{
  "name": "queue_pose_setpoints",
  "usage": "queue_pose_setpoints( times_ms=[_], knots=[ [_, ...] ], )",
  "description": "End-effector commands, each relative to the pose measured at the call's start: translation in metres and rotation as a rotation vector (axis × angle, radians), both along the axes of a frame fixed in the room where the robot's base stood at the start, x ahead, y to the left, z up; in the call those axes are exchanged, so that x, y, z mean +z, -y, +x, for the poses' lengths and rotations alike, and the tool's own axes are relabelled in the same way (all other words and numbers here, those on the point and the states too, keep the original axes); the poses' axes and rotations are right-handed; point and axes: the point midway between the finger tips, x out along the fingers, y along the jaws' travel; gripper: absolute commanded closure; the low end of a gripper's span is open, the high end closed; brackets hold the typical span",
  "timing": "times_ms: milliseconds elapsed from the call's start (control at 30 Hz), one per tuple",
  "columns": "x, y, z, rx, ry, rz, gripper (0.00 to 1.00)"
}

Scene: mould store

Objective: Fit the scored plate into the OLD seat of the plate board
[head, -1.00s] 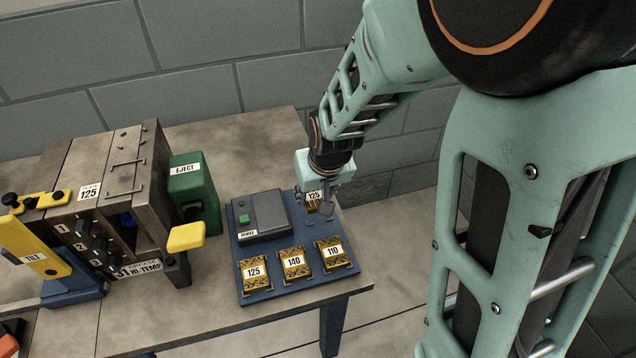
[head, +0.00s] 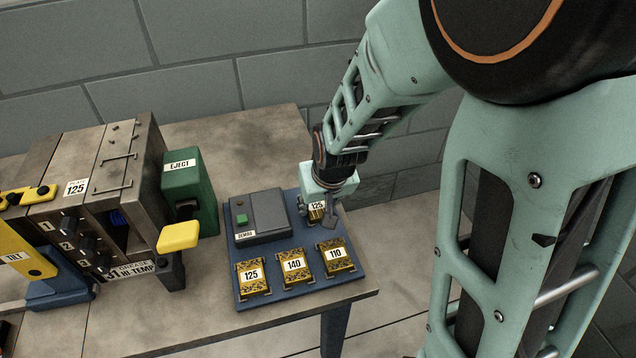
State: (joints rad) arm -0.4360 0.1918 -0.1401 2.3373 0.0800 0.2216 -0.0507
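A gold plate labelled 125 (head: 316,212) is between the fingers of my gripper (head: 317,208), at the back right of the blue plate board (head: 307,291). My gripper appears shut on it, with a grey finger on each side. The plate is down at or just above the board's back right seat. The fingers hide that seat and any label on it, so I cannot tell whether the plate touches the bottom. Scoring on the plate is too small to see.
Plates marked 125 (head: 252,276), 140 (head: 294,266) and 110 (head: 335,254) sit along the board's front. A dark box with a green button (head: 258,215) stands left of my gripper. A machine (head: 100,195) with a green EJECT unit (head: 188,178) and yellow lever (head: 178,237) stands further left.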

Motion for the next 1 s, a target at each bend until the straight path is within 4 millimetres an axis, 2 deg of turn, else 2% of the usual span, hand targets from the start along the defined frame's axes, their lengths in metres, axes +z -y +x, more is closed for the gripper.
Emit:
queue_pose_setpoints(
  times_ms=[33, 133, 467, 567, 1000],
  knots=[
    [0.0, 0.0, 0.0, 0.0, -0.001, 0.0, 0.56],
    [0.0, 0.0, 0.0, 0.0, -0.001, 0.0, 0.47],
    [0.004, 0.0, 0.0, 0.0, -0.001, 0.0, 0.47],
    [0.012, 0.0, -0.001, 0.0, -0.001, 0.0, 0.47],
    [0.069, 0.006, -0.023, 0.0, 0.0, 0.0, 0.47]
  ],
)
